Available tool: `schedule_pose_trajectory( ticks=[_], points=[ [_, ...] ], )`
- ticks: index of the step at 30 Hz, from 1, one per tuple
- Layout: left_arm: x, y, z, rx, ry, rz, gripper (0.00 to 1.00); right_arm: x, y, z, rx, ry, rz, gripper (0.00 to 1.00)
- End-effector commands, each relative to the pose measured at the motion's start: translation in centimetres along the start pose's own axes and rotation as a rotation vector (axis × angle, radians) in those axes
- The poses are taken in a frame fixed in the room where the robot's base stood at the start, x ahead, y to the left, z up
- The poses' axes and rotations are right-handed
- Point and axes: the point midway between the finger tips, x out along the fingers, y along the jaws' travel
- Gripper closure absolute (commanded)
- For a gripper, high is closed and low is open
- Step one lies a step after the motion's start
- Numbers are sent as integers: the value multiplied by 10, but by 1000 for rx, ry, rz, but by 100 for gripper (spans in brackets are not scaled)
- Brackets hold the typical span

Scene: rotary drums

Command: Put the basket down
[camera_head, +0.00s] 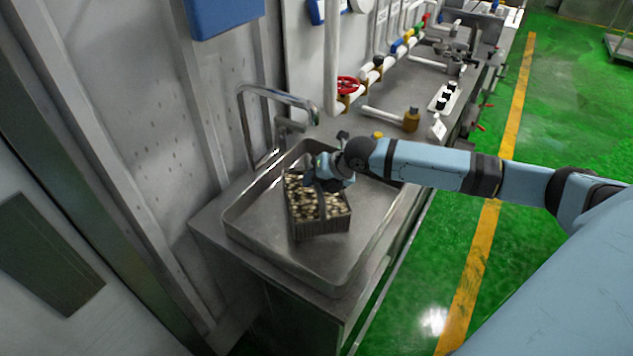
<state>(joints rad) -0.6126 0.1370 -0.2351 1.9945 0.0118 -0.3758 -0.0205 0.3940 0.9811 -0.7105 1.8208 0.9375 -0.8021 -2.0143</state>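A dark grey basket (322,227) filled with small pale and brown pieces is inside the steel sink basin (259,244). It looks upright, turned at a slight angle to the basin walls. I cannot tell whether its underside touches the basin floor. My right arm reaches in from the right, and my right gripper (325,185) is at the basket's upper right side, over its rim. The wrist and gripper body hide that part of the rim and the fingertips, so I cannot see whether the fingers are closed on it. My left gripper is out of view.
A bent metal faucet (280,95) stands at the basin's back left. The green floor (430,250) with a yellow line is clear on the right.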

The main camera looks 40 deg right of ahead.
Motion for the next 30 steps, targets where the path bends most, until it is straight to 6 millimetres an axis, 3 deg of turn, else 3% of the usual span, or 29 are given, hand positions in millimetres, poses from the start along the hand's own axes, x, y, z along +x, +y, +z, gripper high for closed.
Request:
schedule_pose_trajectory(
  ticks=[9, 13, 24, 30],
  points=[
    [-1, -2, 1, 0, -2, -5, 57, -1, 1, 0, 0, 0, 1, 56],
    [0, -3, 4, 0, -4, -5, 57, -11, 0, 1, -1, -2, 0, 56],
    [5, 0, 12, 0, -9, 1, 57, -86, -1, 1, -3, -3, -2, 56],
    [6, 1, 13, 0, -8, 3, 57, -112, 0, 1, 0, -1, -1, 56]
  ],
)
